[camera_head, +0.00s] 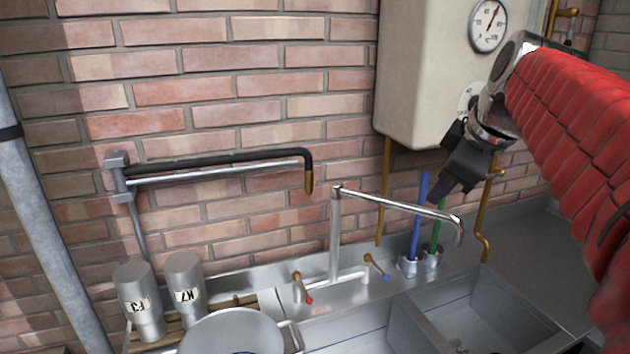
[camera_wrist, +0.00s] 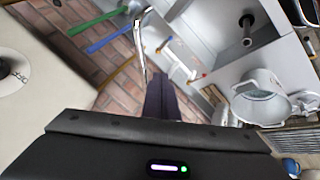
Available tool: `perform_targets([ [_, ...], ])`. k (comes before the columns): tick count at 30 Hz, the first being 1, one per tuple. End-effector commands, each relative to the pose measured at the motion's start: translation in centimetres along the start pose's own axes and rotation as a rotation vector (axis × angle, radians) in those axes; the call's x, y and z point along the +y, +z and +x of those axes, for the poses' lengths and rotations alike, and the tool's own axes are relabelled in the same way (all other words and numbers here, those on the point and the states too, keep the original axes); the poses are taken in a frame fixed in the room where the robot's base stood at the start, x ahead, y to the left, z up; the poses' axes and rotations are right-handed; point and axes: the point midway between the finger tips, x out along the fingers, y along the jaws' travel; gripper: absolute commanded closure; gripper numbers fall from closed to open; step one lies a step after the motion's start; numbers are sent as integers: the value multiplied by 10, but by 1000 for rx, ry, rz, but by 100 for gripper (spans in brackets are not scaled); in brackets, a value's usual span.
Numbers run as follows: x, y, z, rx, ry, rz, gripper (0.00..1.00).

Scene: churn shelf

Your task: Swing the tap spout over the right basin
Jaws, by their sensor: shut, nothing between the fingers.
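The tap has an upright post with a thin metal spout (camera_head: 395,204) that points right and a little toward me, its end bent down. In the head view the spout's tip appears above the back edge of the right basin (camera_head: 480,318); the exact overlap is hard to judge. The spout (camera_wrist: 139,48) also shows in the wrist view. My gripper (camera_head: 438,194) is shut and empty, near the outer half of the spout and apparently just above it. The fingers (camera_wrist: 165,98) show dark in the wrist view. I cannot tell whether they touch the spout.
A blue rod (camera_head: 417,215) and a green rod (camera_head: 436,230) stand in cups behind the basin. A white boiler (camera_head: 425,70) hangs above. A pot (camera_head: 232,335) and two metal canisters (camera_head: 138,295) stand left. A black-sleeved pipe (camera_head: 220,158) juts from the wall.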

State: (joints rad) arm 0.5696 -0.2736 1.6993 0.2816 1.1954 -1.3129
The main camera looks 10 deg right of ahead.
Motion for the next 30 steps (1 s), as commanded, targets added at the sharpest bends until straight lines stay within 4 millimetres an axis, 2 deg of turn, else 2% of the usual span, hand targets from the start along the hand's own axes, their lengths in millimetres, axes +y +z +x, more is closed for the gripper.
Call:
perform_targets([
  [17,-1,0,88,-1,-4,0,100],
  [24,22,2,102,-1,-2,0,100],
  [30,31,3,108,0,-1,1,100],
])
